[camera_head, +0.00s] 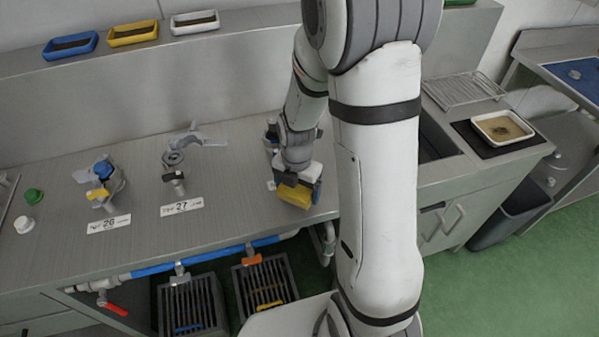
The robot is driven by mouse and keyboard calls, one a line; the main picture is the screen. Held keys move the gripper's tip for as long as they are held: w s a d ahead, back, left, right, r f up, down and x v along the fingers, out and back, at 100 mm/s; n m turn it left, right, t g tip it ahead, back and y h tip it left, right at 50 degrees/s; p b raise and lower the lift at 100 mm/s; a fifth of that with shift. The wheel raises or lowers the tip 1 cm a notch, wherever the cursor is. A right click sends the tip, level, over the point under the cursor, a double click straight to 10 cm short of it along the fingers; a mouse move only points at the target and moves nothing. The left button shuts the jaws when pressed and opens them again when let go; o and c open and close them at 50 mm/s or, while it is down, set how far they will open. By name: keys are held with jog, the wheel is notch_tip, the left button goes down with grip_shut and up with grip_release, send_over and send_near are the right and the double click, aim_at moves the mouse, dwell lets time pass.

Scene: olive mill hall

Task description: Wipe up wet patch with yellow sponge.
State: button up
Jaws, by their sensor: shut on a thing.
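My gripper (291,181) is shut on the yellow sponge (295,195). It points down at the front edge of the grey steel counter (235,185), left of my arm's large white link. The sponge looks low, at or just above the counter top; I cannot tell if it touches. A white and blue item (317,181) shows right behind the sponge, partly hidden. I cannot make out a wet patch; my arm hides part of the counter.
Tap fittings with labels 26 (108,223) and 27 (182,206) stand on the counter to the left. Green (33,196) and white (24,224) caps lie far left. Blue, yellow and white trays line the back ledge.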

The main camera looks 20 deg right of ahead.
jog(key=shift+r+p, duration=1.5)
jog(key=shift+r, duration=1.1)
jog(key=shift+f, duration=0.1)
